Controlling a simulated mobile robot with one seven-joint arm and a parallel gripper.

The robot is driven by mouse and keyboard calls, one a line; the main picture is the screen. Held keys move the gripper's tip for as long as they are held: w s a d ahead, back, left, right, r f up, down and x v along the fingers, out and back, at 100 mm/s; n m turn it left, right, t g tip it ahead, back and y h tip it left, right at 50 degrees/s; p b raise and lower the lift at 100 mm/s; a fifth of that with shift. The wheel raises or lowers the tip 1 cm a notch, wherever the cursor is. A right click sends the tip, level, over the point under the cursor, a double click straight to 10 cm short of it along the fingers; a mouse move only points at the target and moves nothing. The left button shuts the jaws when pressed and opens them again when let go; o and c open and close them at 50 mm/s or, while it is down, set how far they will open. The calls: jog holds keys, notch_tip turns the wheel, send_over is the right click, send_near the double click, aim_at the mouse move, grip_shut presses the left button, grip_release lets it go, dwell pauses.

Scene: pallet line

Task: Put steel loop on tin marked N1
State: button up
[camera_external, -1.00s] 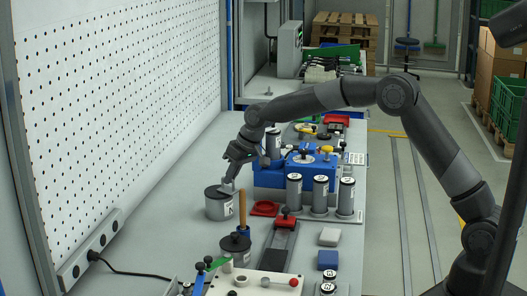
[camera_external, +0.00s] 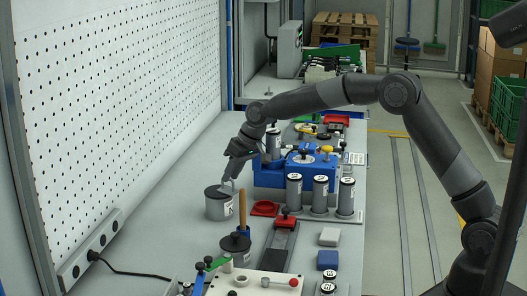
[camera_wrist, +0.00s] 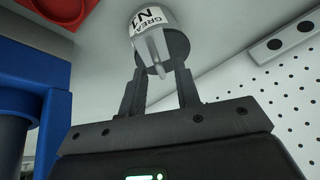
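The tin marked N1 (camera_external: 218,207) is a grey can with a dark top and a white label. It stands on the bench near the perforated wall; its label shows in the wrist view (camera_wrist: 146,19). The light grey steel loop (camera_external: 232,183) is at the right edge of the tin's top, under my gripper (camera_external: 235,174). In the wrist view the loop (camera_wrist: 153,48) shows between and beyond my gripper's fingertips (camera_wrist: 160,70), in front of the dark top. Whether the loop touches the tin is unclear.
A wooden handle (camera_external: 242,208) rises from a second tin (camera_external: 236,245) close in front. A red dish (camera_external: 265,208), a blue fixture (camera_external: 268,176) and several grey cylinders (camera_external: 320,192) stand to the right. A power strip (camera_external: 90,248) runs along the wall.

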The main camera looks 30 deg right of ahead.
jog(key=v, duration=1.1)
jog(key=s+d+r+h, duration=0.1)
jog(key=s+d+r, duration=0.55)
jog(key=d, duration=0.35)
jog(key=s+d+r+m+t+h, duration=0.1)
jog(key=s+d+r+m+t, duration=0.1)
jog(key=s+d, duration=0.9)
jog(key=s+d+f, duration=0.2)
jog(key=s+d, duration=0.1)
jog(key=s, duration=0.4)
jog(key=s+d+f+m+h, duration=0.1)
jog(key=s+d+f, duration=0.2)
jog(key=s, duration=0.4)
jog(key=s+d+f+m, duration=0.1)
jog(key=s+d+f, duration=0.1)
jog(key=s+d, duration=0.2)
jog(key=s, duration=0.3)
jog(key=shift+s+d+f+h, duration=0.3)
jog(key=shift+f, duration=0.05)
